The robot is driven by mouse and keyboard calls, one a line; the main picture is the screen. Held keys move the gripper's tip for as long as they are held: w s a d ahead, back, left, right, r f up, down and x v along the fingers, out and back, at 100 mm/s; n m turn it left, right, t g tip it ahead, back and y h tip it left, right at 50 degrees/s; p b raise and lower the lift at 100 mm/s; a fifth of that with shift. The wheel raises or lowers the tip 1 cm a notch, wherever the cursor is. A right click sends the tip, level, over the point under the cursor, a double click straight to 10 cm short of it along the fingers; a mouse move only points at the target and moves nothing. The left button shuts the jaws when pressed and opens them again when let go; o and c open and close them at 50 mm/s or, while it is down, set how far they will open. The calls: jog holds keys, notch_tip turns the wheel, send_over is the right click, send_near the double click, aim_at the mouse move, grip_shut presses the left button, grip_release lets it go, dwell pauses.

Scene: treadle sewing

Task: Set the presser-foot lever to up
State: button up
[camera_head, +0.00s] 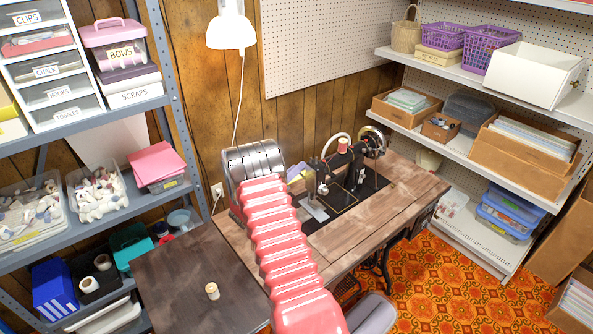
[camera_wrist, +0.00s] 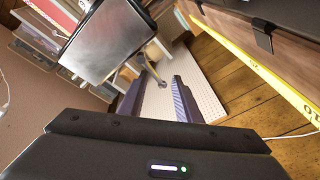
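The black sewing machine (camera_head: 350,168) stands on a brown wooden table (camera_head: 400,215) in the head view, right of my red ribbed arm. Its needle end (camera_head: 322,178) is near the arm's far end. I cannot make out the presser-foot lever there. My gripper (camera_wrist: 160,77) shows in the wrist view with two dark fingers apart and nothing between them. A silvery, dark-edged plate (camera_wrist: 108,40) is close at the upper left of the fingers. A thin curved brass-coloured piece (camera_wrist: 151,52) is just beyond the fingertips; I cannot tell what it is.
A dark side table (camera_head: 180,280) with a small spool (camera_head: 212,291) stands left of my arm. Loaded shelves flank both sides. A white lamp (camera_head: 230,28) hangs above. In the wrist view, a yellow strip (camera_wrist: 255,62) runs along the right and a pegboard (camera_wrist: 205,85) lies behind.

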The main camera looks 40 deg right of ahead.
jog(key=s+a+f, duration=0.1)
jog(key=a, duration=1.2)
jog(key=shift+s+f, duration=0.25)
jog(key=shift+s, duration=0.1)
jog(key=shift+r, duration=0.1)
jog(key=s+a+r+g+y, duration=0.3)
jog(key=s+a+r+y, duration=0.1)
jog(key=s+r, duration=0.35)
jog(key=s+a+r+g+y, duration=0.2)
jog(key=s+a+r+y, duration=0.15)
jog(key=s+r, duration=0.4)
jog(key=s+a+r+n+t+y, duration=0.2)
jog(key=s+a+y, duration=0.1)
jog(key=a, duration=0.6)
jog(key=s+a+r+n+t+y, duration=0.3)
jog(key=s+a+y, duration=0.1)
jog(key=a, duration=0.4)
jog(key=s+a+r+n+t+y, duration=0.2)
jog(key=s+a+n+t+y, duration=0.1)
jog(key=a, duration=0.6)
jog(key=s+y, duration=0.1)
jog(key=s, duration=0.1)
jog(key=shift+s+a+r, duration=0.35)
jog(key=shift+s+r, duration=0.05)
jog(key=shift+s, duration=0.1)
